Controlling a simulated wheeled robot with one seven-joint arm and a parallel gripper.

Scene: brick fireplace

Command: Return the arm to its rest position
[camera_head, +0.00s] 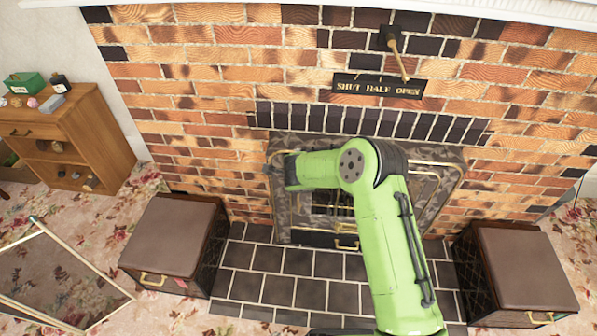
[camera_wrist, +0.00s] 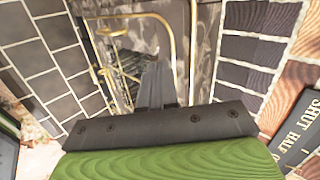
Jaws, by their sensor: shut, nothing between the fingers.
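My green arm reaches up over the dark hearth, bends in front of the fireplace (camera_head: 285,215), and its end points left in the head view. My gripper (camera_wrist: 157,85) shows in the wrist view as dark fingers pressed together, with nothing between them. It points toward the fireplace's marbled surround and brass trim (camera_wrist: 160,20). In the head view the fingers are too small to make out at the end of the arm.
Brown-topped boxes stand left (camera_head: 172,232) and right (camera_head: 525,262) of the tiled hearth (camera_head: 285,262). A lever (camera_head: 398,55) hangs above a "SHUT HALF OPEN" plaque (camera_head: 378,86). A wooden cabinet (camera_head: 95,135) and a framed glass panel (camera_head: 50,275) are at left.

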